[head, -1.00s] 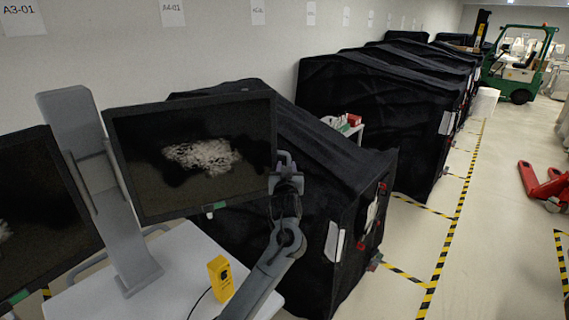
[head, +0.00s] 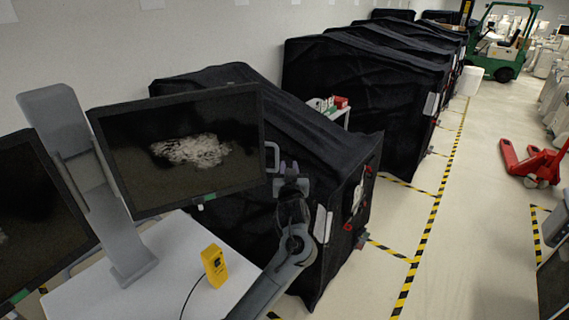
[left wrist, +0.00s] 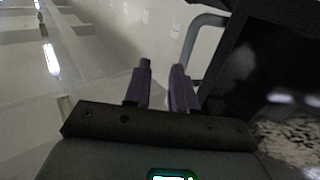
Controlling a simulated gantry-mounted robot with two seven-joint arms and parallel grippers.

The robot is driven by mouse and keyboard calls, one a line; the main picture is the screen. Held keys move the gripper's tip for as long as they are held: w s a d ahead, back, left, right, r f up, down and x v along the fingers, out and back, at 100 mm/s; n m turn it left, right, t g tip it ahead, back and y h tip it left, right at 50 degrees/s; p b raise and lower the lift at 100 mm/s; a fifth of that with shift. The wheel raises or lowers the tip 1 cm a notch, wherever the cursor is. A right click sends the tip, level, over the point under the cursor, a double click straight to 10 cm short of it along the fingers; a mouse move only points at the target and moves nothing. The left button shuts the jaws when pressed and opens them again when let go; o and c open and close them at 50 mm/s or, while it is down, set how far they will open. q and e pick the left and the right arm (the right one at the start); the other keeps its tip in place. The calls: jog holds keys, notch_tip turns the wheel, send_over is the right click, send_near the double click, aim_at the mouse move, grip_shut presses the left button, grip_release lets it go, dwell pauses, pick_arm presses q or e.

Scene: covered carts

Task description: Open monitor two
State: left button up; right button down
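A black flat monitor (head: 180,150) with a pale speckled patch on its screen hangs on a grey stand (head: 80,160). A second monitor (head: 35,210) is cut off at the left edge. No label shows which is two. A grey loop handle (head: 271,157) sticks out from the right edge of the nearer monitor; in the left wrist view the handle (left wrist: 204,22) is right of my fingers, beside the black casing. My left gripper (head: 290,170) is just right of the handle, apart from it; its purple fingers (left wrist: 161,72) are parted with nothing between them. My right gripper is out of view.
A yellow device (head: 214,265) stands on the white cart top (head: 150,285) below the monitor. Black covered carts (head: 350,90) line the wall behind my left arm. A red pallet jack (head: 532,162) and green forklift (head: 500,45) are right; the striped-tape aisle (head: 470,220) is clear.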

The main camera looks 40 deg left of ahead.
pick_arm(q)
jog(key=shift+s+d+p, duration=0.15)
jog(key=shift+d+p, duration=0.4)
jog(key=shift+d, duration=0.8)
jog(key=shift+p, duration=0.3)
